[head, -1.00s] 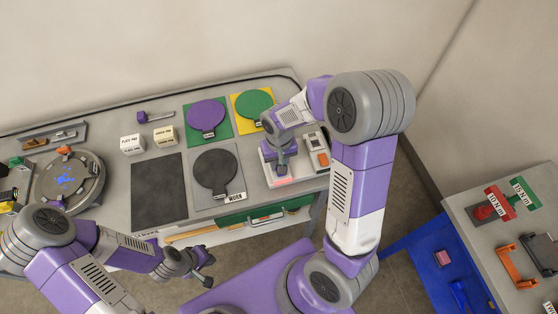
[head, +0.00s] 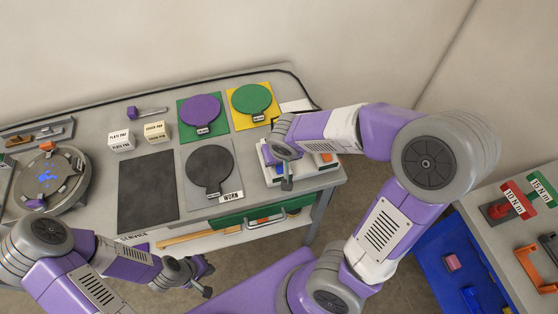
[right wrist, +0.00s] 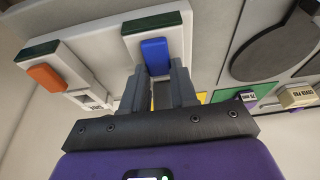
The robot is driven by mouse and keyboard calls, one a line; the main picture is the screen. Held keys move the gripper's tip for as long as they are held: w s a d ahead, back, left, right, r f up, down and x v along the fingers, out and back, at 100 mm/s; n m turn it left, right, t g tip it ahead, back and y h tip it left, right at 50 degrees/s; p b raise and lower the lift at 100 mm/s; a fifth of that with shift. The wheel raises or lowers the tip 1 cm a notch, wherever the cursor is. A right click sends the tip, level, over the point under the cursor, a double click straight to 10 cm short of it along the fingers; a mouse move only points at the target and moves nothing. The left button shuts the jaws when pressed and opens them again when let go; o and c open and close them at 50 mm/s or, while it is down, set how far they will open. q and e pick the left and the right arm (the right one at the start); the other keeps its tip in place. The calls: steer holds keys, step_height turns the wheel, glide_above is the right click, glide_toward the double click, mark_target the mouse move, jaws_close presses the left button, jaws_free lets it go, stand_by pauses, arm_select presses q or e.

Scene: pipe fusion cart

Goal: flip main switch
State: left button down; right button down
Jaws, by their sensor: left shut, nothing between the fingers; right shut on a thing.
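A white switch unit (head: 268,176) sits at the right end of the bench. In the right wrist view it shows two white housings, one with an orange switch (right wrist: 46,77) and one with a blue switch (right wrist: 155,55). My right gripper (right wrist: 158,75) is at the blue switch, its fingers shut on the blue switch's near end. In the head view my right gripper (head: 287,184) points down over the unit and hides part of it. The orange switch (head: 326,157) shows beside my right arm. My left gripper (head: 208,278) is shut and empty in front of the bench.
Purple (head: 201,109), green (head: 251,98) and dark grey (head: 210,168) discs lie on square mats left of the unit. A side table (head: 490,235) stands at the right, with a blue surface (head: 440,260) below. A cable runs along the bench's back edge.

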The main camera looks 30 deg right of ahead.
mark_target(282, 171)
steer(key=c, duration=0.9)
jaws_free()
steer(key=shift+r, duration=0.1)
steer(key=p+v, duration=0.2)
steer(key=v, duration=0.5)
steer(key=shift+r, duration=0.25)
